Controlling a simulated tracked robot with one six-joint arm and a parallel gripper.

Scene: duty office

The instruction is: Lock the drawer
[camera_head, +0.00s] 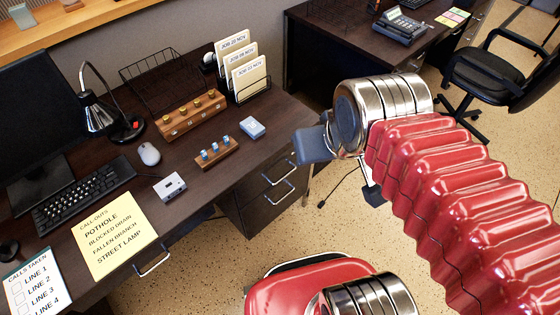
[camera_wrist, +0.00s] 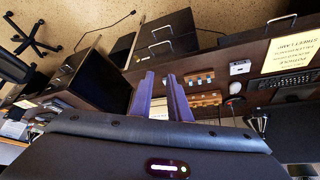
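The desk's pedestal has dark drawers (camera_head: 262,183) with silver bar handles, below the desk's right end. A separate drawer handle (camera_head: 153,264) shows under the desk's front edge at left. The drawer fronts and handles (camera_wrist: 160,45) also show in the wrist view, upside down. No lock or key can be made out clearly. My gripper (camera_head: 305,146) is in the air near the desk's right end, partly hidden by my wrist. In the wrist view its two fingers (camera_wrist: 160,75) stand apart with nothing seen between them.
An office chair (camera_head: 490,75) stands at right.

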